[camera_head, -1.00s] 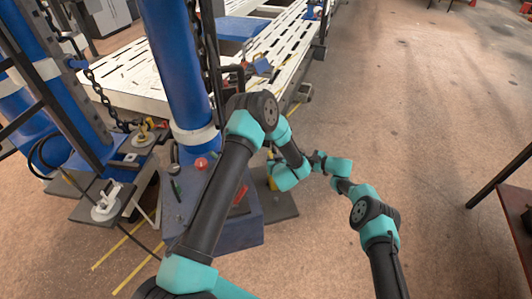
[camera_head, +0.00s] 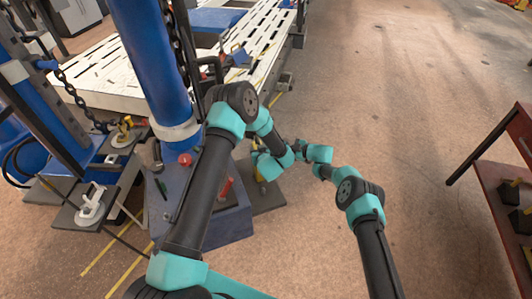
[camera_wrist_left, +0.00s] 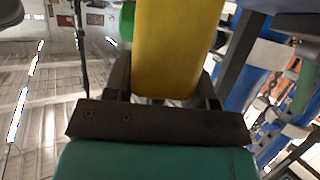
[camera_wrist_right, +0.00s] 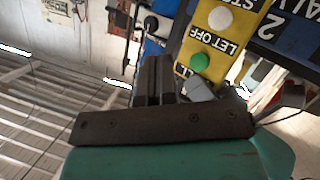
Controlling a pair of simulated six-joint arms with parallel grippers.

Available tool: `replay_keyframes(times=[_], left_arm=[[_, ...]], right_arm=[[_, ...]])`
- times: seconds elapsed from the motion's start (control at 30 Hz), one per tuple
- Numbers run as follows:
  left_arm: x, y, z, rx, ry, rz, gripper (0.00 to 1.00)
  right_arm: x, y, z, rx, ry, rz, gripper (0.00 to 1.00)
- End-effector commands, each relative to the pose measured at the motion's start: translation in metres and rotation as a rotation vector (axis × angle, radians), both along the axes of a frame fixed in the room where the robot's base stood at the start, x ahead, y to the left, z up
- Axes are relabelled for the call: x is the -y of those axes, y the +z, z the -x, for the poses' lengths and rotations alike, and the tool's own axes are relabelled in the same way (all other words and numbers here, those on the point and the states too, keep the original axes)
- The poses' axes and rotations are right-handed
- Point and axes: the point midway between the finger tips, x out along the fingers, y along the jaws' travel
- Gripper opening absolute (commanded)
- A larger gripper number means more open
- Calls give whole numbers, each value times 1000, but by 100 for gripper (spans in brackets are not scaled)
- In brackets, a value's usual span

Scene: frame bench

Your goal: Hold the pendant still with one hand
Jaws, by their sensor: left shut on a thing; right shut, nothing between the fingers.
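The pendant is a yellow box. In the left wrist view the pendant (camera_wrist_left: 175,50) stands between the two fingers of my left gripper (camera_wrist_left: 160,90), which is shut on it. In the right wrist view the pendant's yellow face (camera_wrist_right: 238,22) shows a white button, a green button (camera_wrist_right: 200,62) and the words "LET OFF". My right gripper (camera_wrist_right: 152,75) is shut and empty, close to the pendant's face; I cannot tell whether it touches. In the head view my arms hide most of the pendant, and only small yellow patches (camera_head: 259,173) show.
A blue post (camera_head: 150,65) rises from a blue-grey pedestal (camera_head: 225,222) with a red knob (camera_head: 185,159), beside my left arm. A white slatted bench (camera_head: 110,70) lies behind. A dark red table (camera_head: 500,180) stands at the right. The floor between is clear.

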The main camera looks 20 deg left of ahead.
Motion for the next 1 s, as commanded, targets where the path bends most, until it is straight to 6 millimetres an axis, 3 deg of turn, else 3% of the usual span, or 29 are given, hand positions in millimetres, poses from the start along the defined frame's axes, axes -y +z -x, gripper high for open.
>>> replay_keyframes(times=[0.5, 1.0], left_arm=[[0, 0, 0, 1, 0, -1, 0], [0, 0, 0, 1, 0, -1, 0]], right_arm=[[-46, 0, 34, -1, 2, 0, 0], [-50, 0, 38, 0, 0, 1, 0]])
